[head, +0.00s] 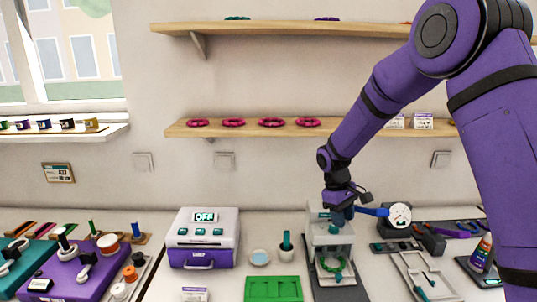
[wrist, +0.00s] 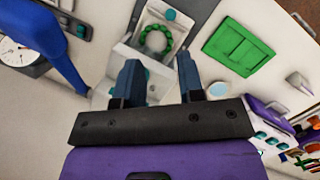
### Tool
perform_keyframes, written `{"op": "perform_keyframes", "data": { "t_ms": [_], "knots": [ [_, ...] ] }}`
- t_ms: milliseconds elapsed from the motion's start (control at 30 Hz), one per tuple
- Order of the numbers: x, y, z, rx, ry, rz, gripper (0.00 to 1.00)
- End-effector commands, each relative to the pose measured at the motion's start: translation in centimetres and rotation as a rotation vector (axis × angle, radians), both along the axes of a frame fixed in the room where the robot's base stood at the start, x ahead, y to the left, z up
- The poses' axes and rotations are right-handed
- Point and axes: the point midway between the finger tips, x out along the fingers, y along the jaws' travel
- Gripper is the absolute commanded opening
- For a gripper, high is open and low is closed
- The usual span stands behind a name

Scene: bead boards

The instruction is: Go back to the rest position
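My gripper (head: 341,213) is at the top of a white and grey press-like machine (head: 320,233) on the worktop, with my purple arm reaching down from the upper right. In the wrist view, my gripper's (wrist: 157,76) two dark fingers stand apart with nothing between them. A green beaded ring (head: 334,267) lies on the machine's base, below and clear of the fingers; it also shows in the wrist view (wrist: 155,40). Whether the fingers touch the machine's top, I cannot tell.
A dial gauge (head: 399,215) with a blue arm is close to the right of my gripper. A shelf (head: 270,131) with pink rings is on the wall above.

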Motion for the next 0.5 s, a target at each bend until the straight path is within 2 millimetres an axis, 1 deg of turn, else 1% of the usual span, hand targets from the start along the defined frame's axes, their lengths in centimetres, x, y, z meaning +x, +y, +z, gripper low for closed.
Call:
{"op": "perform_keyframes", "data": {
  "t_ms": [33,200,300,367,500],
  "knots": [
    [-0.7,-0.4,2.1,0.007,-0.028,-0.02,0.35],
    [-3.3,-1.8,7.6,0.031,-0.107,-0.093,0.35],
    [-5.2,-2.6,10.6,0.046,-0.154,-0.135,0.35],
    [-6.4,-3.0,12.3,0.056,-0.182,-0.161,0.35],
    [-9.4,-4.1,15.7,0.08,-0.246,-0.22,0.35]
  ]
}}
